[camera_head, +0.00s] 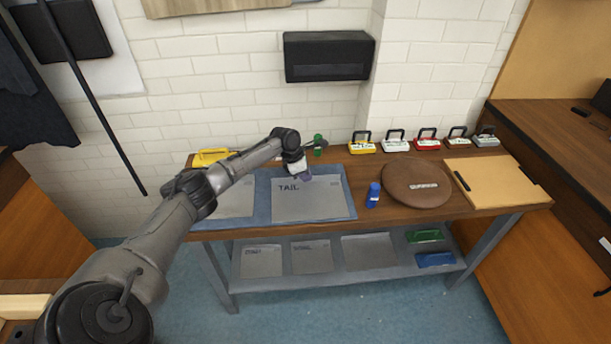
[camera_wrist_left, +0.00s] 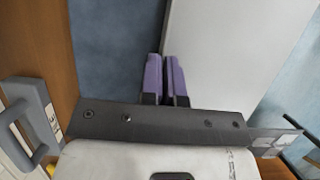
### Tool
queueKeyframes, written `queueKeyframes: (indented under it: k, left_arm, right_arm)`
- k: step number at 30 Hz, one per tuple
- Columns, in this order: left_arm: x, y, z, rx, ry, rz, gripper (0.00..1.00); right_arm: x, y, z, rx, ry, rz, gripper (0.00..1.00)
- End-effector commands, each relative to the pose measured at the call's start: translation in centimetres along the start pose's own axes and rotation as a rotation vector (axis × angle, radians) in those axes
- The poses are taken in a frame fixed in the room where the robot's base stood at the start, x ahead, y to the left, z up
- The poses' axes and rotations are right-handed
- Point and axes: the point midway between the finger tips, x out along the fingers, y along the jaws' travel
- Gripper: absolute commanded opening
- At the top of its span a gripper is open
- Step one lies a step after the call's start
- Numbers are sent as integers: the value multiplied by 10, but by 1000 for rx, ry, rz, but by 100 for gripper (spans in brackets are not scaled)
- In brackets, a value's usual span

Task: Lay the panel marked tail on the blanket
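The panel marked tail (camera_head: 300,205) is a flat light grey sheet over the right part of the blue blanket (camera_head: 262,212). I cannot tell whether it rests fully on the cloth. My left gripper (camera_head: 304,177) is at the panel's far edge. In the left wrist view its purple fingers (camera_wrist_left: 165,78) are almost together, with the pale panel (camera_wrist_left: 225,50) running from between them to the right. They look shut on its edge. The blanket (camera_wrist_left: 110,45) shows to the left there. My right gripper is not in view.
Another grey panel (camera_head: 236,202) lies on the blanket's left part, partly behind my arm. Several coloured padlock-like cases (camera_head: 396,145) line the back. More panels (camera_head: 368,252) lie on the lower shelf.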

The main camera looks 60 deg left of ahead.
Motion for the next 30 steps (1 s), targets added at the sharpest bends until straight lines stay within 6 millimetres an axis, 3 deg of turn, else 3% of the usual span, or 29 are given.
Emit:
queueKeyframes:
  k: [2, 10, 19, 30]
  left_arm:
    - [0, 0, 0, -1, -1, -1, 0]
    - [1, 0, -1, 0, 0, 0, 28]
    - [0, 0, 0, 1, 0, 1, 28]
    - [-61, 0, 1, 1, 1, 0, 28]
  right_arm:
    - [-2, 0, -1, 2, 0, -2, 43]
    - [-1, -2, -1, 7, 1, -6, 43]
    - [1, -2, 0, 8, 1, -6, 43]
    - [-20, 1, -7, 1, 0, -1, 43]
